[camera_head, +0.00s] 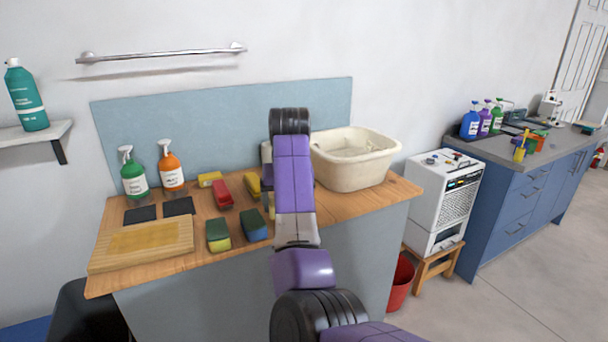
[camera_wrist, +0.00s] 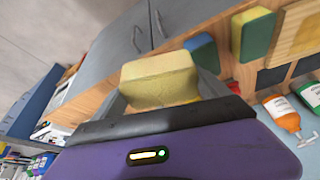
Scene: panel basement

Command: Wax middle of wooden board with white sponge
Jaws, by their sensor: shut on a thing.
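The wooden board (camera_head: 142,245) lies flat at the left front of the wooden counter, with a yellower patch in its middle. Its edge shows at the upper right of the wrist view (camera_wrist: 284,50). My gripper (camera_wrist: 160,92) is shut on a pale cream-yellow sponge (camera_wrist: 158,78), which looks more pale yellow than white. In the head view my arm hides most of the gripper; a small pale part of the sponge (camera_head: 271,212) shows beside the arm. The gripper is over the counter, well to the right of the board and apart from it.
Green-and-yellow (camera_head: 218,233) and blue-and-yellow (camera_head: 254,226) sponges lie between board and gripper. A red brush-like item (camera_head: 223,194), two dark pads (camera_head: 178,206), and green (camera_head: 133,176) and orange (camera_head: 171,171) spray bottles stand behind. A cream basin (camera_head: 353,170) is at the right.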

